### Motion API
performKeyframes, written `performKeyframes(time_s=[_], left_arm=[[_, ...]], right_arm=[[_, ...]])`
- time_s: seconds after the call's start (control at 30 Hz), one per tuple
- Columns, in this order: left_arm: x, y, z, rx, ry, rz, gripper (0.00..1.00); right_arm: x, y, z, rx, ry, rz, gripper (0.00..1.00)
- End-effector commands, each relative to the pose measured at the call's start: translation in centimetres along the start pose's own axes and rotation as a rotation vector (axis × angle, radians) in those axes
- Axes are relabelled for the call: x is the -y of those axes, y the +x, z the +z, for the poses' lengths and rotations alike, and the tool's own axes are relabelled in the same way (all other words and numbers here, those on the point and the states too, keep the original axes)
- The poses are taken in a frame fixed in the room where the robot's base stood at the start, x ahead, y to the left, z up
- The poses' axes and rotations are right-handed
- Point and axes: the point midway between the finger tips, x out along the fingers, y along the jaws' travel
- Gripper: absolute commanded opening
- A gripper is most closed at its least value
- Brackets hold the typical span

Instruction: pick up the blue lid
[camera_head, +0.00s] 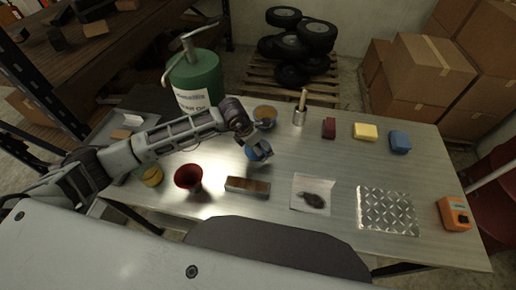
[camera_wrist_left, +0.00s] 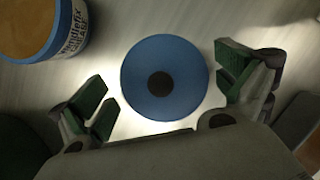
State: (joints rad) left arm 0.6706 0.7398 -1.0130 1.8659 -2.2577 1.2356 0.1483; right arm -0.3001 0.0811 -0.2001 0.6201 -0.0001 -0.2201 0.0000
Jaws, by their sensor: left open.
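The blue lid (camera_wrist_left: 180,66) is a round disc with a dark centre, lying on the metal table. In the left wrist view it sits between and slightly beyond my open left gripper's green-padded fingers (camera_wrist_left: 168,92), with a gap on both sides. In the head view the lid (camera_head: 259,152) is partly hidden under my left gripper (camera_head: 256,154), which reaches down over it. My right gripper does not show.
A tub with brown contents (camera_head: 265,116) stands close behind the lid. A red cup (camera_head: 188,177), a brown block (camera_head: 247,186) and a green pump canister (camera_head: 196,80) are nearby. Sponges (camera_head: 365,131) lie at the right rear.

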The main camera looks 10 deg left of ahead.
Motion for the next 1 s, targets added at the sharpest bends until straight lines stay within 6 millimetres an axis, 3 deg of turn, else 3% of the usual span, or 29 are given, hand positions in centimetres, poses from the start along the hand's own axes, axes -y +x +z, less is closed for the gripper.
performKeyframes(time_s=[0.37, 0.67, 0.83, 1.0], left_arm=[[0.02, 0.00, -0.02, 0.000, 0.000, 0.000, 0.99], [0.03, 0.03, -0.07, -0.001, 0.000, -0.001, 0.61], [0.05, 0.16, -0.23, -0.004, -0.001, -0.001, 0.53], [0.07, 0.30, -0.40, -0.008, -0.001, -0.002, 0.51]], right_arm=[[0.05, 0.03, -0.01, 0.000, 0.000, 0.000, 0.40], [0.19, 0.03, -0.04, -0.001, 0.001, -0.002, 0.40], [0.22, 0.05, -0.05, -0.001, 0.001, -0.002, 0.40], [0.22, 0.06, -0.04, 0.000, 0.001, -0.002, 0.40]])
